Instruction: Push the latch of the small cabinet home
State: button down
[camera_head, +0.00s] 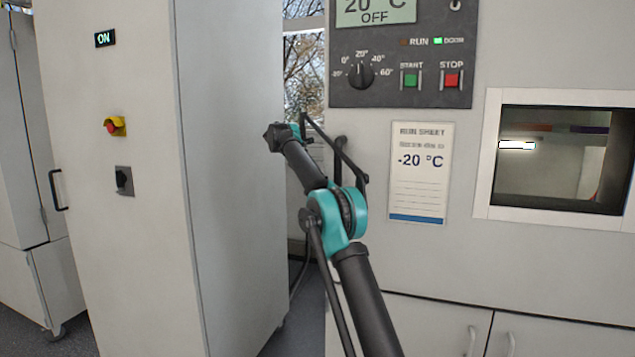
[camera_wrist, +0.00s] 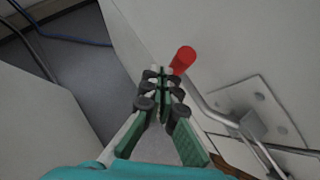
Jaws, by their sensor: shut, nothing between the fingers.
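In the wrist view a lever with a red grip (camera_wrist: 183,59) and a bent metal rod runs to a metal bracket plate (camera_wrist: 262,108) on a pale panel. It looks like the latch, but I cannot tell whether it is home. My gripper (camera_wrist: 162,73) is shut and empty, its tips just left of the red grip in the picture. I cannot tell whether they touch it. In the head view my arm reaches into the gap between the tall cabinet and the test chamber. The fingers and the red grip cannot be made out there.
The tall cabinet (camera_head: 232,170) stands left of the gap, with a yellow-red switch (camera_head: 115,126) on its front. The test chamber (camera_head: 480,265) with a window and control panel (camera_head: 400,60) stands right.

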jog(key=shift+d, duration=0.55)
